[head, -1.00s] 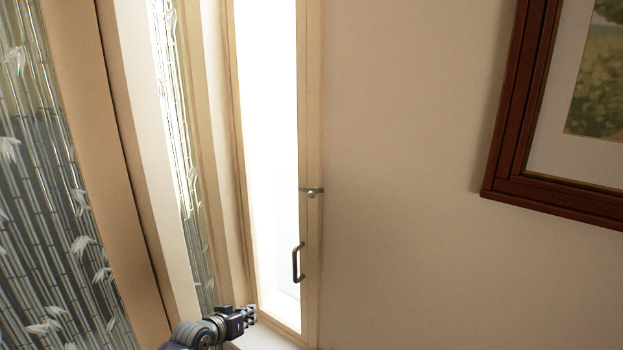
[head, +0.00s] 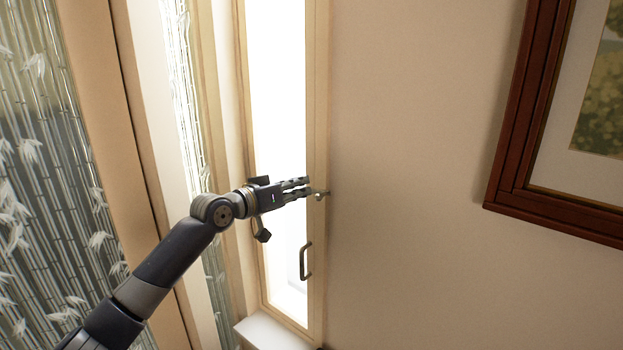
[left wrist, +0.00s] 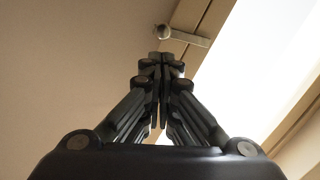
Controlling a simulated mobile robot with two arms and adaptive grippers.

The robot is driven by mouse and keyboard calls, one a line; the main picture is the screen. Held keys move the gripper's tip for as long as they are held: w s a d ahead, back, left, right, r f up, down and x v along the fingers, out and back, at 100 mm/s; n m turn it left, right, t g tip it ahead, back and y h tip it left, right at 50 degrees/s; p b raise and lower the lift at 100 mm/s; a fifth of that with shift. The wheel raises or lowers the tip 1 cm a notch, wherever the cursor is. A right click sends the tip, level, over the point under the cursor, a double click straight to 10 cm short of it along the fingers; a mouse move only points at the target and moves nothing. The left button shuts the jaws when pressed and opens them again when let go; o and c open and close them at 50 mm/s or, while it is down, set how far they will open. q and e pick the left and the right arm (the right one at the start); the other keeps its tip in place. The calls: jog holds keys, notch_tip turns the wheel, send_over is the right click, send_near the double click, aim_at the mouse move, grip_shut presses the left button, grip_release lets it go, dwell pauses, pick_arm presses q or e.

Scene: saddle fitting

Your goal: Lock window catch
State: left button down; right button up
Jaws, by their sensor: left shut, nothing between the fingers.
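The window catch (head: 321,194) is a small metal piece with a round knob on the right side of the window frame. In the left wrist view the catch (left wrist: 185,36) is a bar with a round knob at its left end, lying across the frame edge. My left gripper (head: 307,187) is shut and empty. Its fingertips are just left of the catch in the head view, hiding part of it. In the left wrist view the fingertips (left wrist: 161,57) are just below the catch; whether they touch it I cannot tell. My right gripper is not in view.
A curved window handle (head: 306,261) is on the frame below the catch. A framed picture (head: 510,120) hangs on the wall to the right. Bamboo-patterned glass (head: 45,190) stands at the left.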

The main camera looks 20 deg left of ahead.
pick_arm(q)
jog(key=shift+p+x, duration=0.6)
jog(key=shift+x, duration=1.45)
